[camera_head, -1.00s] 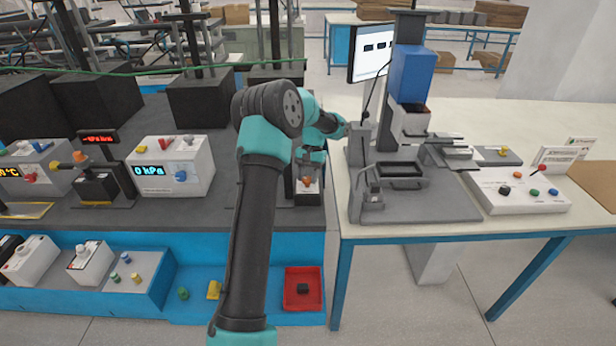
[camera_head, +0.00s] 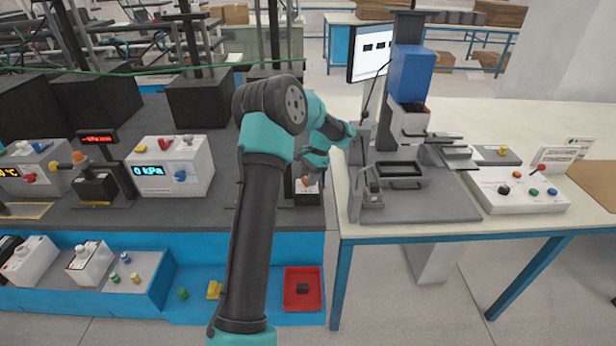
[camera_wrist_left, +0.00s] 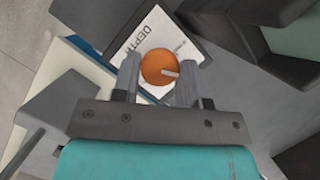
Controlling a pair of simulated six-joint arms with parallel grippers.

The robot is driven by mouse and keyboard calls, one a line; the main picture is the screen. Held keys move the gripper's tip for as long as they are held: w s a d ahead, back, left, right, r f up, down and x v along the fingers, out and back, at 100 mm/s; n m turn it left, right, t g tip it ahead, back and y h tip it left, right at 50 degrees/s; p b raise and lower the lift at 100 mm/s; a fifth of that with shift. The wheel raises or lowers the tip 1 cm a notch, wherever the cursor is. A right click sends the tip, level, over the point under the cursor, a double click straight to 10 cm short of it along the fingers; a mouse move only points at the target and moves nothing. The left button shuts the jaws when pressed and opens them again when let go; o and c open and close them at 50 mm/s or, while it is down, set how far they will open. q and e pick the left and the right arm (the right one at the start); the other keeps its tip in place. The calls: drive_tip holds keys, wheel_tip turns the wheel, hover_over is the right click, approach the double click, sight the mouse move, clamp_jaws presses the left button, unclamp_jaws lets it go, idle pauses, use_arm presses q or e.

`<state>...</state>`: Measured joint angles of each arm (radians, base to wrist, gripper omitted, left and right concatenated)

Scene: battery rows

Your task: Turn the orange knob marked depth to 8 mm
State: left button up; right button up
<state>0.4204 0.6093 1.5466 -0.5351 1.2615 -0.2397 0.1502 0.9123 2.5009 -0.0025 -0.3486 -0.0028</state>
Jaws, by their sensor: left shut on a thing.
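In the head view the knob (camera_head: 305,181) is a small orange spot under my left gripper (camera_head: 308,176), on a dark block at the bench's right edge. The scale marks are too small to read, so I cannot tell the setting. My right gripper is not in view.
A white box with a "0 kPa" display (camera_head: 170,168) stands left of my arm. A red tray (camera_head: 302,270) with a dark piece lies below. A light table (camera_head: 440,232) with a press and a button panel (camera_head: 520,192) is to the right.

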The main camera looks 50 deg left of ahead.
use_arm(q)
drive_tip(key=m+y, duration=0.1)
drive_tip(key=m, duration=0.1)
drive_tip(key=m+t, duration=0.1)
drive_tip(key=m, duration=0.2)
drive_tip(key=shift+d+y, duration=0.15)
drive_tip(key=shift+y, duration=0.25)
drive_tip(key=o, duration=0.9)
drive_tip(key=v, duration=1.7)
drive_tip(key=shift+w+d+r, duration=0.1)
drive_tip(key=shift+d, duration=0.05)
